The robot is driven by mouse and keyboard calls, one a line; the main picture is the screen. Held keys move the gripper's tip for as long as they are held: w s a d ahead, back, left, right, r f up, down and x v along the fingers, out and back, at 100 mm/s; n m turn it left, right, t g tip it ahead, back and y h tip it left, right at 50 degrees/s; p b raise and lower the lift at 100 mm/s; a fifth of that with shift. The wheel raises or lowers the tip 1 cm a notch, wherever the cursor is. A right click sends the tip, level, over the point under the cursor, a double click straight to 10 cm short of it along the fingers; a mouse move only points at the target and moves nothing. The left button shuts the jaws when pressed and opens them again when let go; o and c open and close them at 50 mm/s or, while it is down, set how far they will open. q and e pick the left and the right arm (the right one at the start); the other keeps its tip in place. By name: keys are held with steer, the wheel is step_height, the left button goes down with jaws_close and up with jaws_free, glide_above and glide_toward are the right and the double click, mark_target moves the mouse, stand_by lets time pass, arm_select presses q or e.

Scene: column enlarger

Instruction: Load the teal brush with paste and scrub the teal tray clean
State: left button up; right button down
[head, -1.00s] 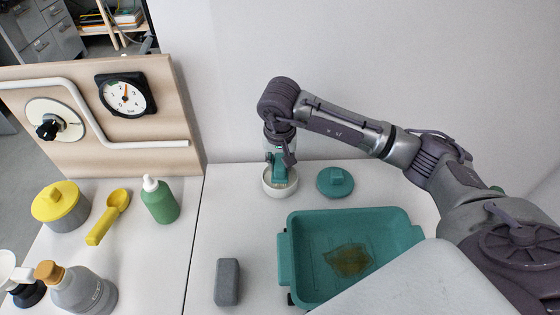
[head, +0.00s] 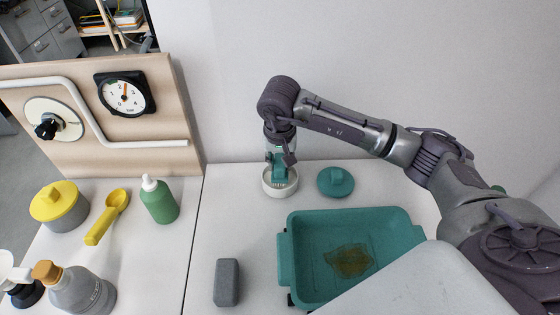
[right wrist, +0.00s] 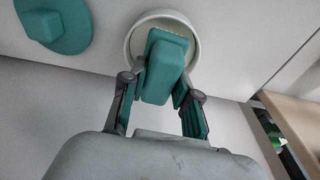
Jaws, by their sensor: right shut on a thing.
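The teal brush (head: 279,171) is upright over the small white bowl (head: 270,190), bristles pointing down at its opening. In the right wrist view the brush (right wrist: 163,70) covers much of the bowl (right wrist: 133,46), so the paste inside is hidden. My right gripper (head: 279,157) is shut on the brush from above; it also shows in the right wrist view (right wrist: 160,92). The teal tray (head: 400,232) lies at the lower middle with a brown-yellow stain (head: 350,260) on its floor. My left gripper is not in view.
A teal lid (head: 335,182) lies right of the bowl, behind the tray. A grey block (head: 227,282) stands left of the tray. A green bottle (head: 159,202), yellow scoop (head: 108,217) and yellow-lidded pot (head: 62,209) stand farther left. The wall is close behind the bowl.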

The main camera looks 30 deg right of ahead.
mark_target(280, 163)
steer(key=shift+s+f, duration=0.1)
stand_by(0.3)
steer(key=shift+r+p, duration=1.6)
steer(key=shift+r, duration=2)
steer(key=shift+s+a+f, duration=0.1)
steer(key=shift+s+a, duration=0.1)
steer(key=s+a+n+b, duration=0.1)
steer(key=s+a+n, duration=0.2)
steer(key=s, duration=0.3)
steer(key=s+a+f+n+b, duration=0.1)
steer(key=s+a+n, duration=0.1)
steer(key=s, duration=0.5)
steer(key=shift+s+a+n+y, duration=0.3)
steer(key=shift+a+n+y, duration=0.1)
steer(key=shift+n, duration=0.1)
steer(key=shift+d, duration=0.1)
